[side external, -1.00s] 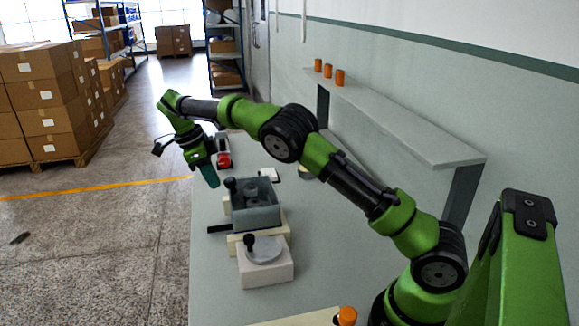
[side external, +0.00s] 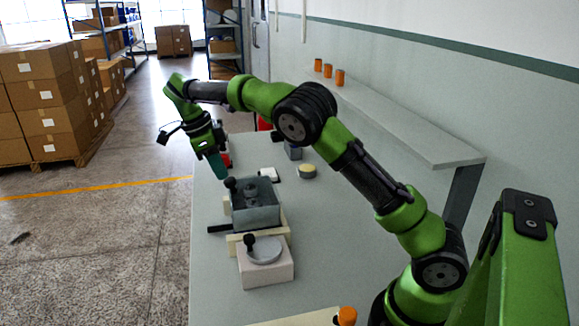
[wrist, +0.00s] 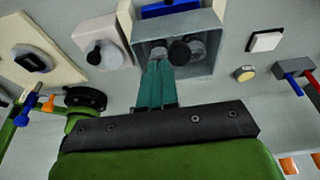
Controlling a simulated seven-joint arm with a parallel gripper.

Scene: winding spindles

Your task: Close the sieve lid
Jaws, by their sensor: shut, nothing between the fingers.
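An open grey box (side external: 256,217) stands on the table with grey round parts (side external: 252,195) inside. It also shows in the wrist view (wrist: 212,62). A black knob (side external: 231,184) shows at its back left edge, and in the wrist view this knob (wrist: 179,52) appears over the box. In front stands a white block with a round grey disc (side external: 264,252) and a black knob on it. I cannot tell which part is the sieve lid. My gripper (side external: 219,171) is shut and empty, its teal fingers pointing down behind the box. In the wrist view its fingertips (wrist: 160,68) overlap the box's near edge.
A yellow-topped round piece (side external: 307,171), a small white pad (side external: 269,173) and a grey block (side external: 293,151) lie behind and right of the box. A red item (side external: 226,159) is near my gripper. Right of the box the table is clear.

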